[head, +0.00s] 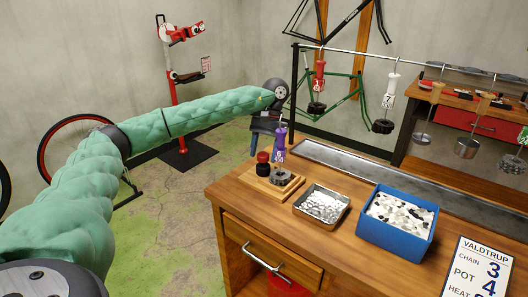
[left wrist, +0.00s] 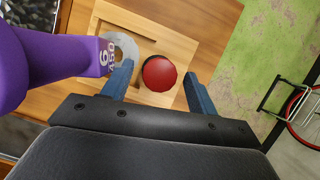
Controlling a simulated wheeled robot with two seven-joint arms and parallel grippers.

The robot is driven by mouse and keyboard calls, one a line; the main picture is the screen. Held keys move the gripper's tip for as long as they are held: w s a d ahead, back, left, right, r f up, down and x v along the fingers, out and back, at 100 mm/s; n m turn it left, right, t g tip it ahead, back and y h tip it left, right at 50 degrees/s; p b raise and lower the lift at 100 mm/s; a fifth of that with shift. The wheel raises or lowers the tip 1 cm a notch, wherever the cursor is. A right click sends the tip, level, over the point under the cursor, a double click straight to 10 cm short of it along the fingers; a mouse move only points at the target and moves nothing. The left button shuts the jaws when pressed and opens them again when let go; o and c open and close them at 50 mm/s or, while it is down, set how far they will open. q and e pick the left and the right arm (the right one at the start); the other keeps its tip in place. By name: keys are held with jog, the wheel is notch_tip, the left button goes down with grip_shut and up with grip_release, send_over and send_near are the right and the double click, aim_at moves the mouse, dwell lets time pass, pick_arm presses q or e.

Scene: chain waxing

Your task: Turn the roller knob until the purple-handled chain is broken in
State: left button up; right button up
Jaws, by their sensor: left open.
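The roller knob (head: 263,157) has a red top and stands on a small wooden block (head: 258,184) at the bench's left end. My left gripper (left wrist: 159,88) is open above the block. In the left wrist view its two blue fingers lie on either side of the red knob (left wrist: 159,73), and I cannot tell how far above it they are. The purple handle (head: 281,143) stands upright beside the knob, over a grey chain coil (head: 282,176) on the block. In the left wrist view the purple handle (left wrist: 50,55) is close to the left finger. My right gripper is out of view.
A metal tray of pale pellets (head: 322,204) and a blue bin (head: 397,225) stand right of the block.

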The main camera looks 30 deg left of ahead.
pick_arm(q)
jog(key=v, duration=0.7)
jog(key=shift+r, duration=0.35)
jog(key=shift+w, duration=0.15)
